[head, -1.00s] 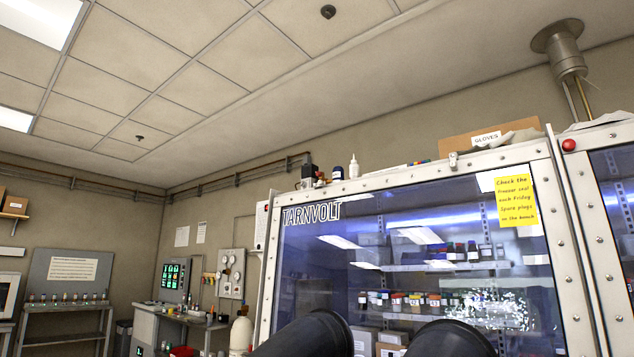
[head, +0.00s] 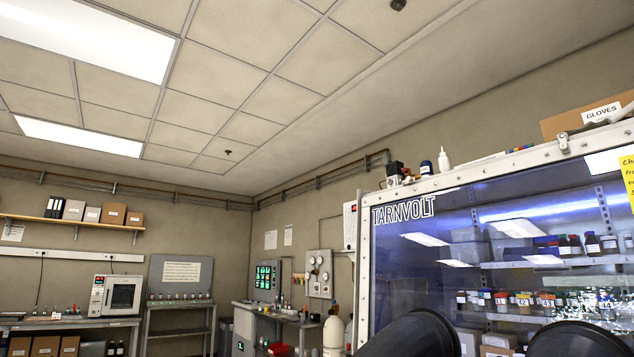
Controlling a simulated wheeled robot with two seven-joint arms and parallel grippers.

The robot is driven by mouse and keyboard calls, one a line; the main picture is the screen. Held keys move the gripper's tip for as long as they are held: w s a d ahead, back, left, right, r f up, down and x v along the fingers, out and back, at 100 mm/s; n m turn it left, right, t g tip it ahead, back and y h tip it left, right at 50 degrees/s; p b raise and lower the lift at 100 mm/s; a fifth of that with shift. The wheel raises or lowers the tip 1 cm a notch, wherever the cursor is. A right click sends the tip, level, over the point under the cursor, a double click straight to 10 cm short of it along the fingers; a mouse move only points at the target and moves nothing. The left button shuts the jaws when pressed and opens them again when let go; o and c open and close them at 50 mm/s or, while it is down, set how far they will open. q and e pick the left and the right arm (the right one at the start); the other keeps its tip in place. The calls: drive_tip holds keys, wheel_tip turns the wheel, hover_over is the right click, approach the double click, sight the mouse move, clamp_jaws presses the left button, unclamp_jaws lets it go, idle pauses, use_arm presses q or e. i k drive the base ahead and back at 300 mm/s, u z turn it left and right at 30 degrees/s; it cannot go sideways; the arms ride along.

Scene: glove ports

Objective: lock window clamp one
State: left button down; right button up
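The glove box window (head: 500,240) fills the lower right of the head view, set in a pale bolted metal frame (head: 363,270). A small metal clamp (head: 563,142) sits on the top frame edge, below the gloves box; I cannot tell whether it is locked. Two black glove ports (head: 415,335) and (head: 578,340) bulge out at the bottom of the window. Neither of my grippers is in view.
A cardboard gloves box (head: 590,120) and small bottles (head: 444,160) stand on top of the glove box. A yellow note (head: 628,180) is cut by the right edge. Benches with instruments (head: 115,295) line the far wall at left.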

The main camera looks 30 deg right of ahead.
sight(409, 180)
drive_tip(key=u, duration=0.3)
drive_tip(key=i, duration=2.7)
drive_tip(key=z, duration=4)
drive_tip(key=i, duration=0.45)
drive_tip(key=u, duration=0.05)
